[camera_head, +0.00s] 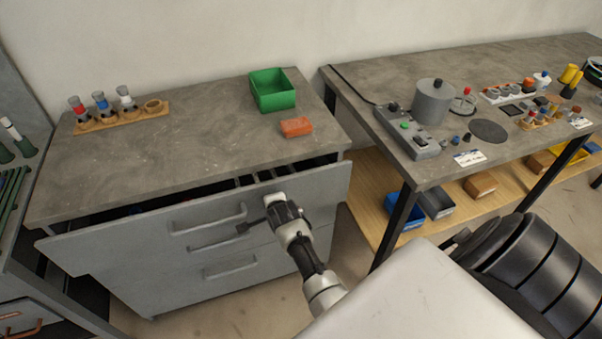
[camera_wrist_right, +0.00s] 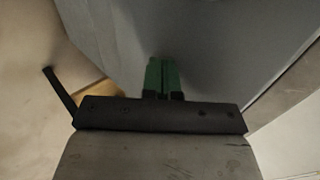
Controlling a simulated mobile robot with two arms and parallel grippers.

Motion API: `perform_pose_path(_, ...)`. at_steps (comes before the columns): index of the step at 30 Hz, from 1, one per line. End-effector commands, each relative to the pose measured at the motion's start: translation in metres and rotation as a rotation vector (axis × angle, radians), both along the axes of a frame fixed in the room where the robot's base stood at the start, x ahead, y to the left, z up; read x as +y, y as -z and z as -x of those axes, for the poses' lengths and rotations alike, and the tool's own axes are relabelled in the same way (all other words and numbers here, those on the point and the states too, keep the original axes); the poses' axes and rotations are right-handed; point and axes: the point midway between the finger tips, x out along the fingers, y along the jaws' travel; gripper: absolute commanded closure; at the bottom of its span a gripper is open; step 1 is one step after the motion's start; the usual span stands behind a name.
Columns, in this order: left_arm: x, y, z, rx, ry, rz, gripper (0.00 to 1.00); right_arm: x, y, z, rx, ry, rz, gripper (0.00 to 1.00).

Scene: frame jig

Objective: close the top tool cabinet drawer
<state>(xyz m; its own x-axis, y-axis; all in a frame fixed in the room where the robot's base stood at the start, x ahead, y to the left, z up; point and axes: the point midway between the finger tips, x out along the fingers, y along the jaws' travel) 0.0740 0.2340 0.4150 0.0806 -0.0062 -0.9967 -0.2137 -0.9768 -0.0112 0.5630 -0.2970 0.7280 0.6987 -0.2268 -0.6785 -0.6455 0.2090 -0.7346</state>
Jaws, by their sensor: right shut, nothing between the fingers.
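The grey tool cabinet (camera_head: 200,155) stands at the left in the head view. Its top drawer (camera_head: 130,237) is partly pulled out, with a dark gap between its front and the worktop. A bar handle (camera_head: 209,220) is on the drawer front. My right gripper (camera_head: 284,212) is at the right part of the drawer front; the hand hides its fingertips there. In the right wrist view its green fingers (camera_wrist_right: 162,76) are shut together, empty, pointing at a grey surface. I cannot tell whether they touch it. My left gripper is not in view.
On the cabinet top are a green bin (camera_head: 272,90), an orange block (camera_head: 296,127) and a wooden rack (camera_head: 122,118) with bottles. A second workbench (camera_head: 350,85) with a grey device (camera_head: 432,102) stands at the right. Lower drawers look shut.

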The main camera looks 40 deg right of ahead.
Motion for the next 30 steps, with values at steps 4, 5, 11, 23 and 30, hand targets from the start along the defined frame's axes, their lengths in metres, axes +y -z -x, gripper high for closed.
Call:
perform_pose_path(4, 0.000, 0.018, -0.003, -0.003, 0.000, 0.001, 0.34, -0.008, 0.004, -0.027, -0.001, 0.001, -0.002, 1.00)
perform_pose_path(5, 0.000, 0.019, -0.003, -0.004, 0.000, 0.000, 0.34, -0.010, 0.004, -0.031, 0.000, 0.001, -0.002, 1.00)
perform_pose_path(11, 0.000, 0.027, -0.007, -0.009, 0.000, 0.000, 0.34, -0.016, 0.002, -0.050, 0.002, 0.001, -0.001, 1.00)
perform_pose_path(23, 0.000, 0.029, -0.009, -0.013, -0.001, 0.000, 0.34, -0.019, -0.001, -0.057, -0.004, 0.001, 0.002, 1.00)
perform_pose_path(30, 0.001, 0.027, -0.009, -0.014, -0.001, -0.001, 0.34, -0.020, -0.004, -0.058, -0.007, 0.001, 0.003, 1.00)
